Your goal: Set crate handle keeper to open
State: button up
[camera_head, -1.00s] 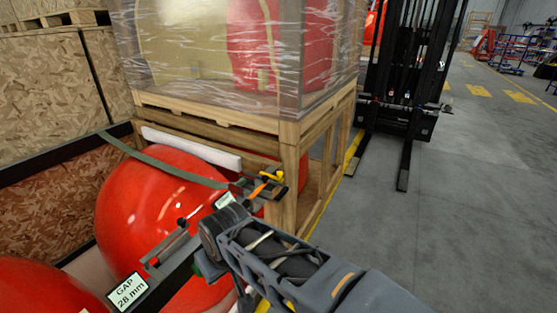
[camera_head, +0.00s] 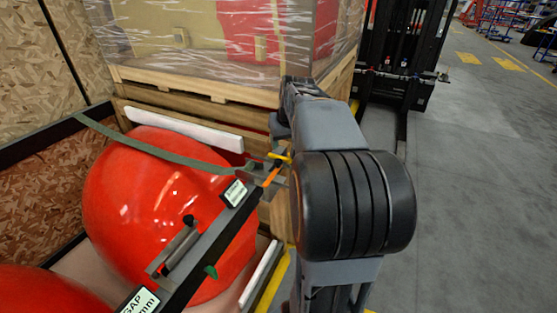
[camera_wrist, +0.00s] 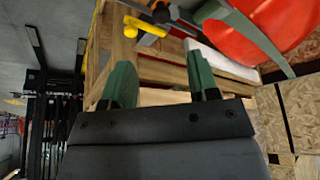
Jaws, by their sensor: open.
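A small yellow handle (camera_head: 281,158) sits at the end of the dark crate bar, with an orange piece (camera_head: 271,175) beside it; I cannot tell for sure which part is the keeper. In the wrist view the yellow handle (camera_wrist: 145,26) lies at the upper left, by a dark fitting (camera_wrist: 162,12). My gripper (camera_wrist: 160,66) shows there with two green fingers spread apart and nothing between them. The yellow handle appears beyond the fingertips, apart from them. In the head view my arm hides the fingers.
A red nosecone (camera_head: 150,200) lies under a green strap (camera_head: 160,152) and the dark bar (camera_head: 215,240). A wrapped load on a wooden pallet frame (camera_head: 190,92) stands behind. A forklift (camera_head: 405,60) stands at the back right. Grey floor (camera_head: 480,200) is clear at right.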

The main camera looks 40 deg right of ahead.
aim_at(278, 161)
jog(key=x, duration=1.1)
jog(key=shift+a, duration=0.15)
grip_shut()
